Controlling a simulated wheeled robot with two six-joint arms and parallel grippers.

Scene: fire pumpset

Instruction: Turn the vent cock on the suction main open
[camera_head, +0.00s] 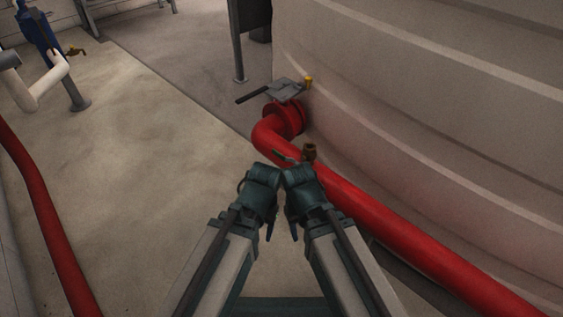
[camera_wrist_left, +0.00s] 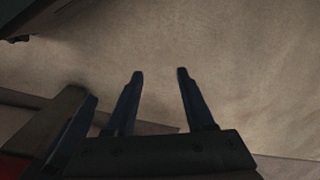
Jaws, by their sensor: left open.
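The red suction main (camera_head: 380,226) leaves the tank at a flange, bends, and runs to the lower right. On it stands a small brass vent cock (camera_head: 309,152), with a thin grey lever (camera_head: 285,155) pointing left. My left gripper (camera_head: 260,178) is just left of and nearer than the cock, apart from its lever. In the left wrist view its two fingers (camera_wrist_left: 160,73) are spread and empty over bare floor. My right gripper (camera_head: 298,178) is close beside it, just below the cock in the picture; its fingertips are hidden.
A grey valve with a black lever (camera_head: 252,95) and a yellow cap sits at the tank flange. The pale ribbed tank (camera_head: 420,100) fills the right. Another red pipe (camera_head: 50,220) runs along the left. The floor (camera_head: 130,160) between is clear.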

